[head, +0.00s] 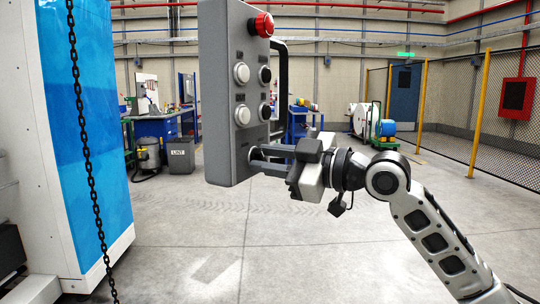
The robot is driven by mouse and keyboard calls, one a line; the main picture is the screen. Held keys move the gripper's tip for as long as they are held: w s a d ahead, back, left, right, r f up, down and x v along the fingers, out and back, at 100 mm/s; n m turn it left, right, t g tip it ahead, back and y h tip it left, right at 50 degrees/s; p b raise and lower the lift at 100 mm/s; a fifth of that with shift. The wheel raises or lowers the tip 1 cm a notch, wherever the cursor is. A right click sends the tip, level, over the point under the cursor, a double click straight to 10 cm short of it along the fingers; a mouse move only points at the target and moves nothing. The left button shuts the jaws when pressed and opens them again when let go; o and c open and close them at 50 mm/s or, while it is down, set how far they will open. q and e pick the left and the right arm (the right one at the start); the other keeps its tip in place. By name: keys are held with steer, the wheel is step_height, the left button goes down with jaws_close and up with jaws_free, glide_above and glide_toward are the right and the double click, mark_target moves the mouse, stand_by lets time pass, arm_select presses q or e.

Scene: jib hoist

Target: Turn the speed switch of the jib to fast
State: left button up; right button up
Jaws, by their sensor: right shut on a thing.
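The grey control pendant (220,110) of the jib hangs upright left of centre, its button face turned to the right. It carries a red mushroom button (262,25) at the top and white and black push buttons below. My right gripper (258,159) reaches in from the right at the lowest part of this face. Its fingers are shut on the speed switch there, which they mostly hide, so its setting cannot be read. My left gripper is not in view.
A dark chain (78,100) hangs at the left in front of a blue and white cabinet (100,130). A grey bin (181,157) and workbenches stand behind. Yellow posts and a mesh fence (505,130) are at the right. The floor around the pendant is open.

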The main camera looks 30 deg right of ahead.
steer(key=m+p, duration=0.1)
steer(key=m, duration=0.1)
steer(key=shift+r+m, duration=0.1)
steer(key=shift+m, duration=0.3)
steer(key=m+p, duration=0.4)
steer(key=m, duration=0.1)
steer(key=m+p, duration=0.4)
steer(key=shift+r+m, duration=0.1)
steer(key=shift+m, duration=0.3)
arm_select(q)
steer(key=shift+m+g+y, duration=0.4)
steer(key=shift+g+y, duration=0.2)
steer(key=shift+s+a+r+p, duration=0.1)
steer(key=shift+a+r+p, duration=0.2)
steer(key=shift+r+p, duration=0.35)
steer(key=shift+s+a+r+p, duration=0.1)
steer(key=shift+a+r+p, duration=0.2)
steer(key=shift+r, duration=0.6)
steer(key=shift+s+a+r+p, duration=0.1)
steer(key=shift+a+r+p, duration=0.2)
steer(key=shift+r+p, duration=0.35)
arm_select(e)
steer(key=shift+m, duration=1.5)
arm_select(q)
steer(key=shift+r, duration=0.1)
arm_select(e)
steer(key=shift+f, duration=0.2)
